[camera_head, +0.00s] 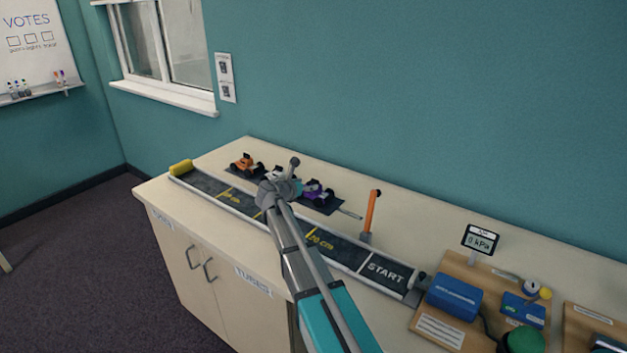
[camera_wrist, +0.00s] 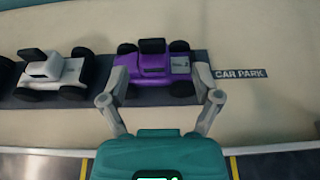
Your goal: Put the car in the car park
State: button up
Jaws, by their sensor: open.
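The purple car (camera_wrist: 156,65) stands on the dark car park strip (camera_wrist: 95,98), at its right end beside the CAR PARK label (camera_wrist: 241,74). It also shows in the head view (camera_head: 316,191), just right of my gripper. My gripper (camera_wrist: 160,84) is open and empty, with one finger on each side of the purple car; I cannot tell whether they touch it. In the head view the wrist hides the fingers and part of the strip. A white car (camera_wrist: 52,71) and an orange car (camera_head: 243,162) stand further left on the strip.
A long dark track (camera_head: 340,247) with START and distance marks runs in front of the car park, with a yellow block (camera_head: 181,167) at its far end. An orange upright lever (camera_head: 371,211) stands behind it. A board with a blue box (camera_head: 453,297) and gauge (camera_head: 481,240) is at right.

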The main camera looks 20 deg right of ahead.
jog(key=shift+p+v, duration=0.6)
jog(key=shift+v, duration=2)
jog(key=shift+c, duration=0.2)
